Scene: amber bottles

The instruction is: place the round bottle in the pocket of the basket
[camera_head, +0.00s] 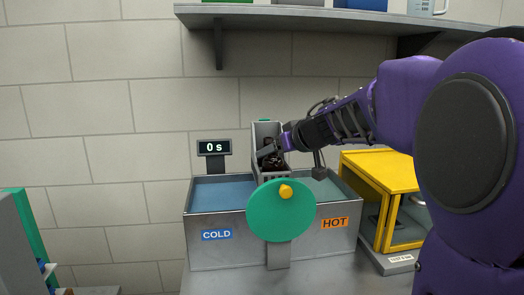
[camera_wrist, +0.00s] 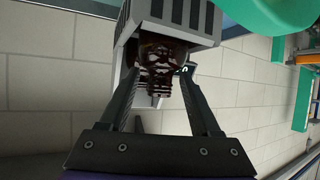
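The basket (camera_head: 265,130) is a grey holder standing between the two tanks, with a round green disc (camera_head: 281,210) in front. In the wrist view its grey slatted wall (camera_wrist: 185,15) shows at the top. A dark amber, glossy bottle (camera_wrist: 160,60) is at the basket's opening, its ribbed neck towards my gripper; it also shows dark in the head view (camera_head: 272,161). My gripper (camera_wrist: 158,76) has one finger on each side of the bottle. A gap shows beside the neck, but contact at the fingertips is unclear. The bottle's far end is hidden in the basket.
A blue tank marked COLD (camera_head: 222,190) is left of the basket and a tank marked HOT (camera_head: 325,190) right. A timer (camera_head: 213,147) reads 0 s. A yellow frame (camera_head: 385,170) stands to the right. A shelf (camera_head: 330,18) runs overhead.

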